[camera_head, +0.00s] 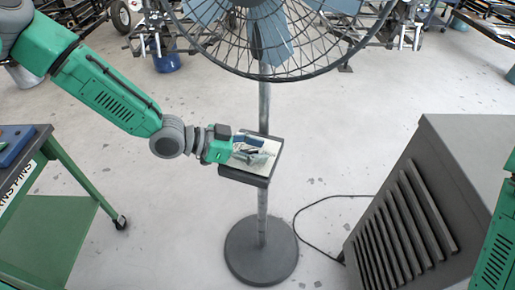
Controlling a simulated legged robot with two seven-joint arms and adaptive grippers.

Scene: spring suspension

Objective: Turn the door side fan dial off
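A pedestal fan stands in the middle of the view, with its wire cage (290,45) at the top, a grey pole (263,105) and a round dark base (261,250). A dark control box with a pale top face (262,166) is fixed on the pole. My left arm comes in from the upper left, and its gripper (262,152) is over the top face of the box. The gripper covers part of that face. The dial is hidden or too small to make out. I cannot tell whether the fingers are open or touching anything. My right gripper is not in view.
A grey louvred cabinet (440,190) stands at the right. A green cart (45,215) with a dark top is at the left. A black cable (305,215) runs along the floor between fan base and cabinet. The floor around the base is mostly clear.

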